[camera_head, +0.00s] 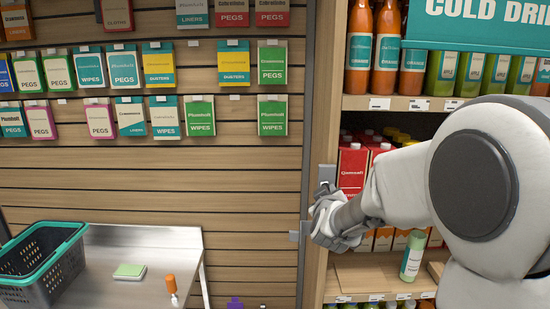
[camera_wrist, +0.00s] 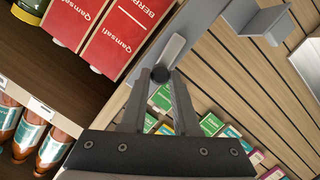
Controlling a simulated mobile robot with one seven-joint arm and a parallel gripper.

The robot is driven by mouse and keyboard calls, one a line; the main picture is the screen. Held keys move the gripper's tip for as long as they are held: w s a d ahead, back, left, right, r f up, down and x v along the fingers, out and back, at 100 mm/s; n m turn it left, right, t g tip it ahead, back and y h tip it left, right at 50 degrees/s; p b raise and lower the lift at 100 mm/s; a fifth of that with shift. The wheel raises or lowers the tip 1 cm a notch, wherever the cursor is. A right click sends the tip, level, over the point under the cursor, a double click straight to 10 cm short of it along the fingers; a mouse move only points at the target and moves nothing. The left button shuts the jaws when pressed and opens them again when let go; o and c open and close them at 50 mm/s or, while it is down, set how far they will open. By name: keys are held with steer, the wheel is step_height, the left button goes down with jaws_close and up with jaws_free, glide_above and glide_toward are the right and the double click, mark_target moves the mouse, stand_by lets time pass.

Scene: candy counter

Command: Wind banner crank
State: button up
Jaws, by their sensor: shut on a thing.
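The banner crank shows in the wrist view as a short light-grey arm (camera_wrist: 173,50) with a dark round knob (camera_wrist: 160,75) at its end, beside a grey upright. My gripper (camera_wrist: 159,82) has its two fingertips on either side of the knob and is shut on it. In the head view my gripper (camera_head: 326,222) is at the shelf's left post, and it hides the knob there. The teal banner (camera_head: 480,22), reading "COLD DRIN", hangs across the top right of the shelf; its right end is out of view.
Red cartons (camera_head: 352,168) and bottles (camera_head: 359,45) fill the shelves close to my arm. A pale green bottle (camera_head: 412,256) stands low on the shelf. A slatted wall (camera_head: 150,190) with hanging packets is left. A steel table (camera_head: 120,245) carries a basket (camera_head: 40,262).

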steer(key=shift+d+b, duration=0.55)
steer(key=shift+d, duration=0.35)
steer(key=shift+d+f+b, duration=0.2)
steer(key=shift+d+b, duration=0.25)
steer(key=shift+b, duration=0.05)
steer(key=shift+d+f+b, duration=0.2)
steer(key=shift+d+b, duration=0.25)
steer(key=shift+b, duration=0.05)
